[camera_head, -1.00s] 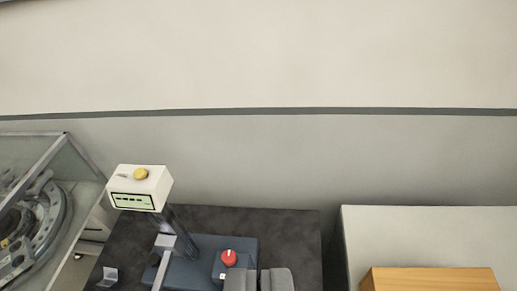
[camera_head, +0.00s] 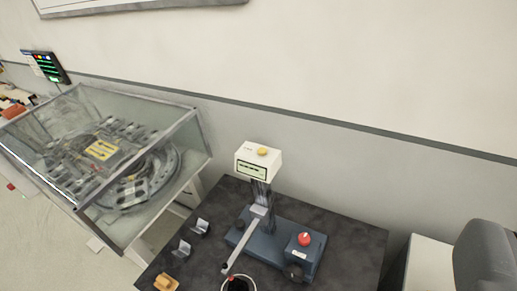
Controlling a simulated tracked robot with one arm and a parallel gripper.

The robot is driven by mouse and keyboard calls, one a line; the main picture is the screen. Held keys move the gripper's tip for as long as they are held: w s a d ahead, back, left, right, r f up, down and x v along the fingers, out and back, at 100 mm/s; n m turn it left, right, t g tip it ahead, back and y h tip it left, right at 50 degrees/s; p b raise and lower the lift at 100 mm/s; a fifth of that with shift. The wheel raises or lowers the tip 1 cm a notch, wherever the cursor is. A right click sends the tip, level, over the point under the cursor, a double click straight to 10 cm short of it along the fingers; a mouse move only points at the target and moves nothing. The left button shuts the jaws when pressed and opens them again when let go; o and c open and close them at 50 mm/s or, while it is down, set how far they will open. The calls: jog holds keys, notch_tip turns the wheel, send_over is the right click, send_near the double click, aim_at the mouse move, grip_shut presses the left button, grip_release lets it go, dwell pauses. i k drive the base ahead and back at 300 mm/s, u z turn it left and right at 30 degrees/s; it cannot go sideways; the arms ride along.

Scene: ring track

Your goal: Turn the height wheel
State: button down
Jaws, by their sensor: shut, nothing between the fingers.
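The height gauge stands on a dark table. It has a blue-grey base (camera_head: 270,247), an upright column, a white display head (camera_head: 258,162) with a yellow button, and a silver arm (camera_head: 257,216) reaching forward. A dark round wheel (camera_head: 293,272) sits low on the front of the base, below a red knob (camera_head: 305,239). I cannot tell for certain that this dark wheel is the height wheel. My gripper (camera_head: 485,258) shows only partly as a grey rounded shape at the lower right edge. It is shut and empty, apart from the gauge in the picture.
The dark table (camera_head: 345,245) holds small metal blocks (camera_head: 200,227) and an orange piece (camera_head: 165,283) at left. A glass case (camera_head: 105,160) with ring-shaped machinery stands left. A pale cabinet (camera_head: 428,265) is at right. The wall (camera_head: 330,65) runs behind.

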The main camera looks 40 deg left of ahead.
aim_at(295, 273)
jog(key=u, duration=0.85)
jog(key=k, duration=0.45)
jog(key=z, duration=0.35)
